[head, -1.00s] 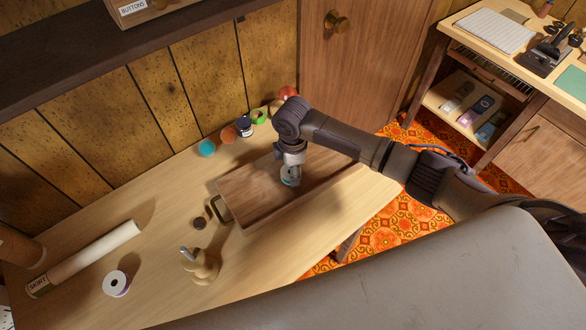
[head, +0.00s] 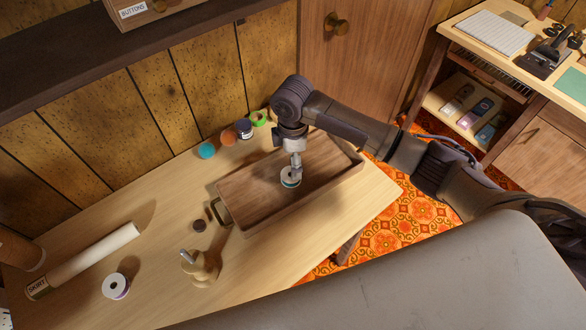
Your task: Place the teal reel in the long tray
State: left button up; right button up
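The long tray (head: 247,228) is a brown wooden tray lying on the table, with a dark handle at its left end. A white-topped reel with a teal band (head: 289,183) is inside the tray area, near its middle. My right gripper (head: 296,170) is directly above this reel. Its fingertips overlap the reel's top in the picture. I cannot tell whether they still touch or grip it, and the finger gap is too small to read. My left gripper is not in view.
A teal round item (head: 206,150), an orange one (head: 228,136), a dark-and-white one (head: 244,128) and a green one (head: 259,118) line the wall.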

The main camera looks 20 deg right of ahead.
notch_tip(320, 180, up, 6)
jog(key=shift+f, duration=0.1)
dwell(0.6)
